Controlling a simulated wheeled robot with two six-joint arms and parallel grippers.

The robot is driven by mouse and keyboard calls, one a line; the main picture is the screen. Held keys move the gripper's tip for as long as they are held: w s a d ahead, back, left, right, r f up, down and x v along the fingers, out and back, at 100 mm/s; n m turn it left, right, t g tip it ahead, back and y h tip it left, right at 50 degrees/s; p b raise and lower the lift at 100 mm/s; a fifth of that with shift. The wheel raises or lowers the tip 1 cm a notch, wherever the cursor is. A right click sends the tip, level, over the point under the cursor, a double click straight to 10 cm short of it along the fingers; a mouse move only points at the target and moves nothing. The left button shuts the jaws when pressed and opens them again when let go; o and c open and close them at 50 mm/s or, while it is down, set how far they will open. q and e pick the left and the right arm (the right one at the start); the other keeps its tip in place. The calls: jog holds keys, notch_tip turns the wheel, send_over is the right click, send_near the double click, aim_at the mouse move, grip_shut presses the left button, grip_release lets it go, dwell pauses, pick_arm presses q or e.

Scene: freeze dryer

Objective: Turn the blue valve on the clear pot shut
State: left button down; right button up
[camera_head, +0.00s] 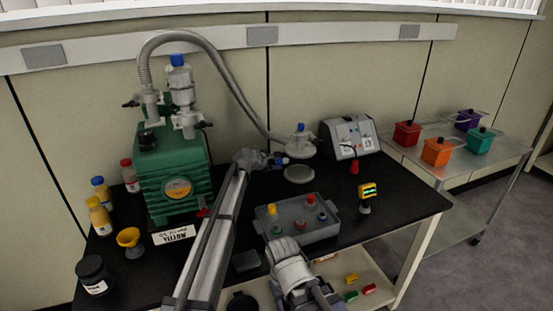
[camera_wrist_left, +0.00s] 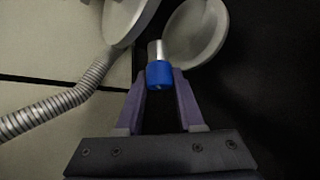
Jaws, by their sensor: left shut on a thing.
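The clear pot shows in the head view as a pale lid (camera_head: 301,150) above a pale round base (camera_head: 299,175), with its see-through wall hard to make out. The blue valve (camera_head: 283,162) sticks out of its left side. In the left wrist view the valve's blue cap (camera_wrist_left: 159,75) on a silver stem lies between my purple fingertips. My left gripper (camera_head: 277,162) reaches in from the left and is shut on the blue valve. The pot's two discs (camera_wrist_left: 198,34) show beyond the fingers. My right gripper does not show; a pale arm part is at the bottom.
A grey ribbed hose (camera_head: 225,72) runs from the green pump (camera_head: 175,170) to the pot's top. A grey control box (camera_head: 350,138) stands behind right. Bottles stand at left.

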pick_arm(q)
jog(key=shift+n+g+p, duration=0.5)
jog(key=shift+g+p, duration=0.2)
jog(key=shift+g, duration=0.1)
jog(key=shift+s, duration=0.1)
jog(key=c, duration=0.5)
grip_release()
jog(key=shift+r, duration=0.1)
notch_tip(320, 180, up, 10)
jog(key=p, duration=1)
